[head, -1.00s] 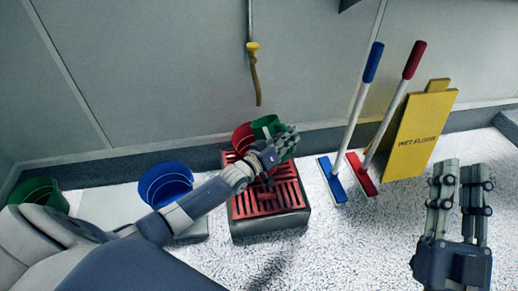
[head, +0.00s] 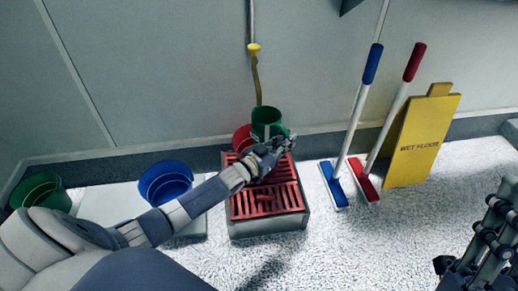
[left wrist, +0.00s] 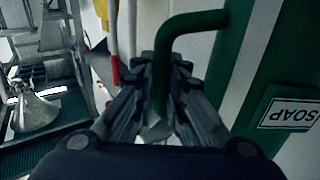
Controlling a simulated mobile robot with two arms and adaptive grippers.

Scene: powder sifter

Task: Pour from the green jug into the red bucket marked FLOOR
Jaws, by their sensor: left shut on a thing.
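The green jug (head: 266,124) shows in the head view above the back of the red-slatted grate, its mouth facing up. My left gripper (head: 268,152) is in front of it. In the left wrist view the jug (left wrist: 277,75) fills the right side with a SOAP label, and my left gripper (left wrist: 162,100) is shut on its handle. A red bucket (head: 241,138) is behind and left of the jug, partly hidden by it; I cannot read its marking. My right gripper (head: 495,215) is at the right edge, partly cut off; its opening is unclear.
The red grate (head: 250,207) tops a grey block. A blue bucket (head: 165,183) and a green bucket (head: 40,190) stand left. A blue-handled mop (head: 333,186), a red-handled mop (head: 363,178) and a yellow sign (head: 422,140) stand right. A yellow-ended hose (head: 255,70) hangs above the jug.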

